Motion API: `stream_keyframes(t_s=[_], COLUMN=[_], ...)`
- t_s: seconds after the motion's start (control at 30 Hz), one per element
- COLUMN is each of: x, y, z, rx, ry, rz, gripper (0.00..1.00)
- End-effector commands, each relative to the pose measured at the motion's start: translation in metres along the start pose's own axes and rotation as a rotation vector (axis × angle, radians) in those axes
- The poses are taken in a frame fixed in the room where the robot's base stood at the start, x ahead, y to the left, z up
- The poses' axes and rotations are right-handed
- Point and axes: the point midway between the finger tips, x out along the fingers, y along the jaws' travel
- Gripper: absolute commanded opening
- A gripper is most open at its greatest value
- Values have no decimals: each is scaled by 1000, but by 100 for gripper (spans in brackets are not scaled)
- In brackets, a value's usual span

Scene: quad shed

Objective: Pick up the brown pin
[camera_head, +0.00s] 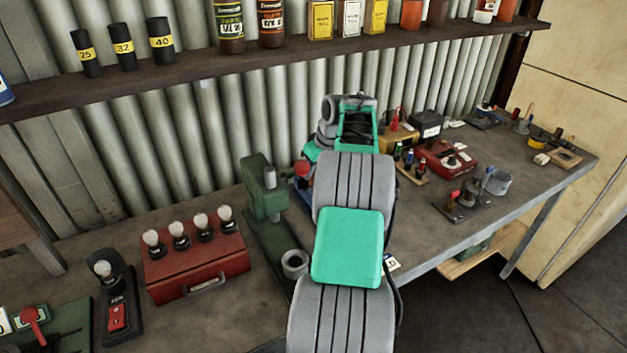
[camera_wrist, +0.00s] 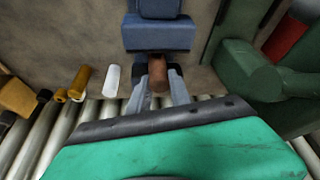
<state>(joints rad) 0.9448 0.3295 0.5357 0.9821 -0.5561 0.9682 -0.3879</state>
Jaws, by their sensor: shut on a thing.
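The brown pin (camera_wrist: 157,73) is a short, rounded brown piece near the middle of the wrist view. My gripper (camera_wrist: 159,78) is shut on it, with one finger on each side. A blue block-shaped fixture (camera_wrist: 158,36) lies right beyond the pin in the wrist view. I cannot tell whether the pin still touches or sits in it. In the head view my arm hides the pin and my fingers. A blue part with a red knob (camera_head: 302,169) shows just left of my arm there.
A green press-like machine (camera_wrist: 245,70) stands close on the right in the wrist view; it is left of my arm in the head view (camera_head: 263,190). A white cylinder (camera_wrist: 111,80) and a yellow-orange cylinder (camera_wrist: 79,82) are at left. A shelf (camera_head: 130,82) runs above the bench.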

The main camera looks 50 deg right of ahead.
Motion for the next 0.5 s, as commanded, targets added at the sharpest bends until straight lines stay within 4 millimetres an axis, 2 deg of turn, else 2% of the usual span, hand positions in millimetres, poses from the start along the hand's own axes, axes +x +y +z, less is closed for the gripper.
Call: stream_keyframes(t_s=[0.33, 0.5], x=[-4, -24], y=[0, 0], z=[0, -7], rx=[-1, -1], ry=[2, 4], rz=[2, 3], gripper=[0, 0])
